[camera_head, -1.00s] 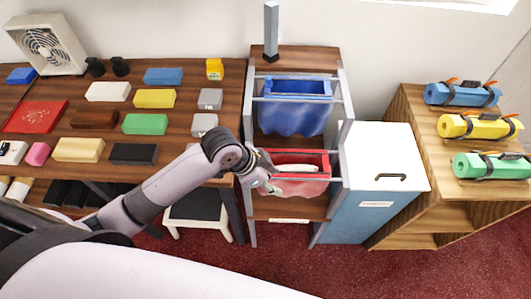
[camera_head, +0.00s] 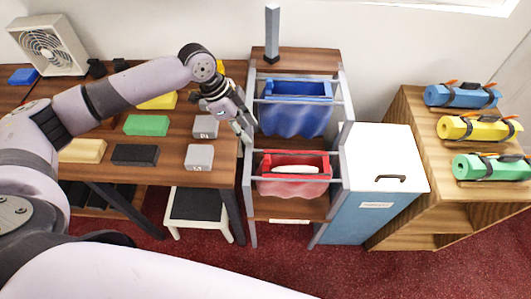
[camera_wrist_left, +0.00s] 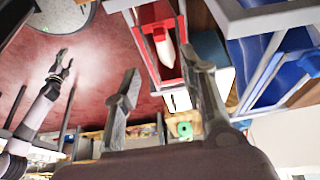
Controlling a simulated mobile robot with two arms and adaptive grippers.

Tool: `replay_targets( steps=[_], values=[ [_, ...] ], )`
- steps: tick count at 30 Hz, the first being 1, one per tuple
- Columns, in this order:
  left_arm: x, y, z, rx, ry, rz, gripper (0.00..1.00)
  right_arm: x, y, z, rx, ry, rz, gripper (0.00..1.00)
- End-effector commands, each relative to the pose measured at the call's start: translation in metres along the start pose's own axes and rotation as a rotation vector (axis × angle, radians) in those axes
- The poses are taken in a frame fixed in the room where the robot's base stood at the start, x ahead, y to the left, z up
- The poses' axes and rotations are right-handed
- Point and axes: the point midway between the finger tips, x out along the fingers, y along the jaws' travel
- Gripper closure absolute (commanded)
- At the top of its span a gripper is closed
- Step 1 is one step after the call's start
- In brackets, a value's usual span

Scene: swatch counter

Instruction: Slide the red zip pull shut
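The red bag (camera_head: 293,187) hangs in the lower bay of a metal-framed rack. Its red-rimmed top is open and a long white thing (camera_head: 296,169) shows inside. It also shows in the left wrist view (camera_wrist_left: 145,38). I cannot make out the red zip pull. My left gripper (camera_head: 246,130) is beside the rack's left post, above and left of the red bag, apart from it. In the left wrist view its two fingers (camera_wrist_left: 165,85) are spread with nothing between them. My right gripper (camera_wrist_left: 62,68) shows there at the left, its fingers apart and empty over the floor.
A blue bag (camera_head: 296,105) hangs in the rack's upper bay, close to my left gripper. The rack's metal posts and rails (camera_head: 338,155) frame both bags. A desk with several coloured blocks lies left; a white-topped cabinet (camera_head: 385,150) stands right.

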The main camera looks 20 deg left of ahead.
Motion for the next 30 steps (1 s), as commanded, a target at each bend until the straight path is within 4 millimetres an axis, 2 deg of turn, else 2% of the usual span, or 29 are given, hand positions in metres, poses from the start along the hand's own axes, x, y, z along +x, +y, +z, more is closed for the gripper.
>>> replay_targets(
  steps=[6, 15, 21, 30],
  values=[
    [0.049, 0.001, -0.002, -0.002, 0.000, 0.004, 0.62, -0.010, -0.002, -0.001, 0.001, 0.000, -0.003, 0.52],
    [0.110, 0.001, -0.001, -0.002, -0.001, 0.002, 0.62, -0.019, -0.003, -0.002, 0.001, 0.000, -0.004, 0.52],
    [0.133, 0.000, -0.001, -0.001, 0.000, 0.001, 0.62, -0.022, -0.003, -0.002, 0.001, -0.001, -0.004, 0.52],
    [0.140, 0.000, 0.000, 0.000, 0.001, -0.001, 0.62, -0.022, -0.003, -0.002, 0.000, -0.001, -0.003, 0.52]
  ],
)
